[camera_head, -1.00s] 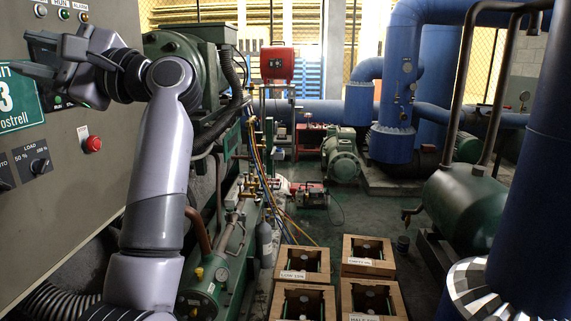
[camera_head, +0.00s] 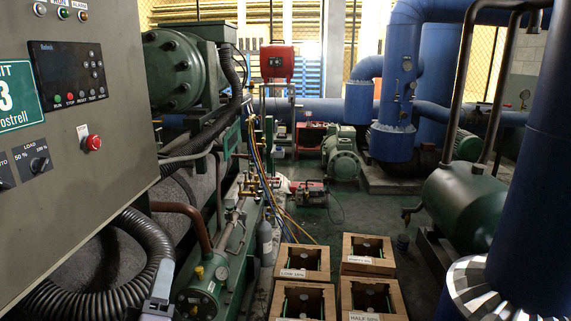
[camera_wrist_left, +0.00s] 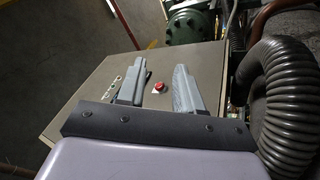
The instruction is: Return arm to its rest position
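My left gripper (camera_wrist_left: 158,68) shows in the left wrist view with its two grey fingers apart and nothing between them. The control cabinet (camera_wrist_left: 90,95) with its red button (camera_wrist_left: 160,87) lies beyond the fingers. In the head view, only a small grey part of my left arm or gripper shows at the lower left edge, below the cabinet (camera_head: 90,190). The rest of that arm is out of the picture. My right gripper is not in either view.
A ribbed black hose (camera_head: 105,285) curves below the cabinet, and it passes close on the right in the wrist view (camera_wrist_left: 262,95). Green compressor machinery (camera_head: 185,70) stands behind. Several open wooden crates (camera_head: 303,250) stand on the floor at the lower middle.

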